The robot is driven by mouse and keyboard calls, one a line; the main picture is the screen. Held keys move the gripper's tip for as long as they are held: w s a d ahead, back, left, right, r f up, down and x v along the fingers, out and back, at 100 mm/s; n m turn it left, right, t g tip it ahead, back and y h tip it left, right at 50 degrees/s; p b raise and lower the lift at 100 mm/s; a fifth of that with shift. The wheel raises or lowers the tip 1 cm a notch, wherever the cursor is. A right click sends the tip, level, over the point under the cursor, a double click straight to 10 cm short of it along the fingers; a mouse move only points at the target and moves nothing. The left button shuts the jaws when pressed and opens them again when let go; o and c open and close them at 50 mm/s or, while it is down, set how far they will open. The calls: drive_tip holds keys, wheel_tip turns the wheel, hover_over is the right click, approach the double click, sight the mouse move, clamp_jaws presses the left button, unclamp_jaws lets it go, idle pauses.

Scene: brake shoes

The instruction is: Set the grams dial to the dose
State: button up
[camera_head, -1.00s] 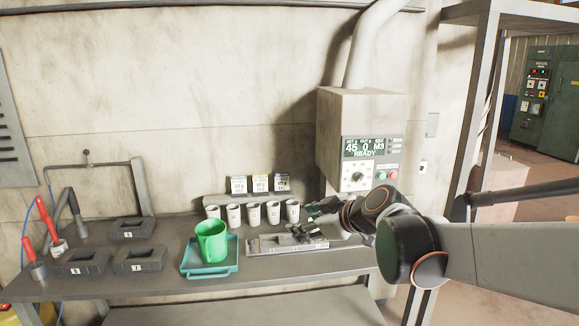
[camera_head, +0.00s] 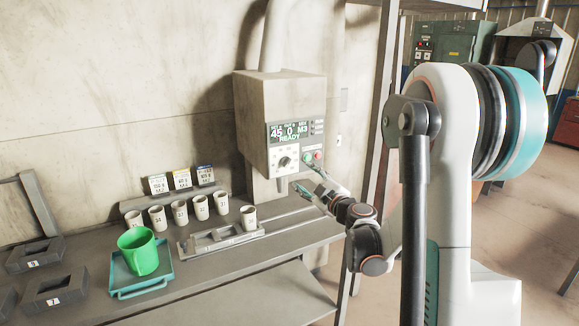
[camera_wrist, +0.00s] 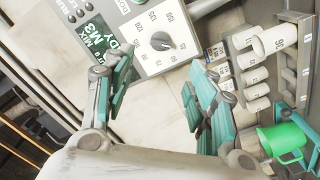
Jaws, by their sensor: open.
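The grams dial (camera_head: 285,161) is a dark round knob with a pointer on a white scale plate, on the front of the dispenser (camera_head: 252,105). In the wrist view the dial (camera_wrist: 161,41) is upper centre, beyond my fingertips. The display (camera_head: 289,131) above it reads 45, 0, M3 and READY. My gripper (camera_head: 308,188) is below and slightly right of the dial, apart from it. In the wrist view my gripper (camera_wrist: 157,88) has its two teal-padded fingers spread, with nothing between them.
Several white cups (camera_head: 179,212) stand on the bench near three labelled cards (camera_head: 182,179). A green mug (camera_head: 140,252) sits on a teal tray (camera_head: 160,284). Green and red buttons (camera_head: 308,156) are beside the dial.

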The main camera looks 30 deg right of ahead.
sight(288, 163)
drive_tip(key=w+b, duration=0.2)
drive_tip(key=w, duration=1)
drive_tip(key=shift+c, duration=0.6)
drive_tip(key=c, duration=0.9)
